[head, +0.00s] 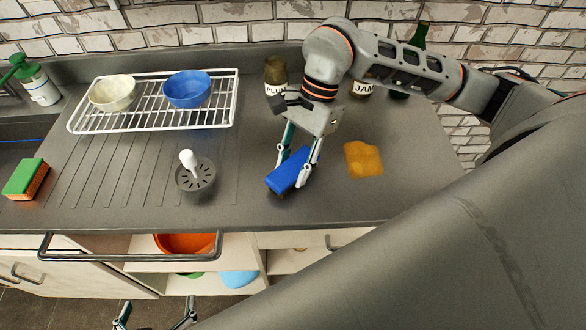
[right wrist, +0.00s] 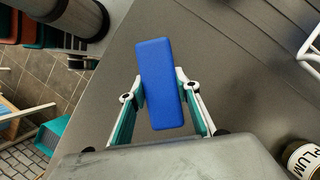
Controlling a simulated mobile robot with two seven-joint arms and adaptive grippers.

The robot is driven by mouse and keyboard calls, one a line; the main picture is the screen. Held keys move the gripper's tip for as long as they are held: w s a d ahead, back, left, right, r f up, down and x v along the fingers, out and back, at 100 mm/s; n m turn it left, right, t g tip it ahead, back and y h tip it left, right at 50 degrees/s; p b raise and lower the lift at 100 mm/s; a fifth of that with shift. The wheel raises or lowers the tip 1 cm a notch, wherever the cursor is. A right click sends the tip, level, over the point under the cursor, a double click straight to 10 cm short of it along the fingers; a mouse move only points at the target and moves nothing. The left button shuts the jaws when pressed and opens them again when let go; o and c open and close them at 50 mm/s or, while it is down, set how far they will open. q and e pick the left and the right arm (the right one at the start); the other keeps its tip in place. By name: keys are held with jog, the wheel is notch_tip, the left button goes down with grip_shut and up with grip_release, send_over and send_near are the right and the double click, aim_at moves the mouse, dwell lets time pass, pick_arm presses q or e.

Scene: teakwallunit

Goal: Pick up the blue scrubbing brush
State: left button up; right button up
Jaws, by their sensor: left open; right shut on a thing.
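The blue scrubbing brush (head: 287,172) is a blue block at the front middle of the grey counter. My right gripper (head: 293,170) reaches down from above and is shut on it, one finger on each side. In the right wrist view the brush (right wrist: 163,85) sits between the two fingers of the right gripper (right wrist: 166,100). Its underside is mostly hidden, and I cannot tell whether it touches the counter. My left gripper (head: 155,314) is open and empty at the bottom edge of the head view, below the counter front.
A grey holder (head: 196,178) with a white-handled tool stands left of the brush. An orange-brown cloth (head: 363,159) lies to the right. A wire rack (head: 150,121) with two bowls, a PLUM jar (head: 275,72) and a JAM jar (head: 362,88) stand behind. A rail (head: 130,258) runs along the front.

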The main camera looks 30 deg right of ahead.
aim_at(293, 165)
notch_tip(293, 165, up, 20)
dwell(0.9)
jog(key=shift+s, duration=0.1)
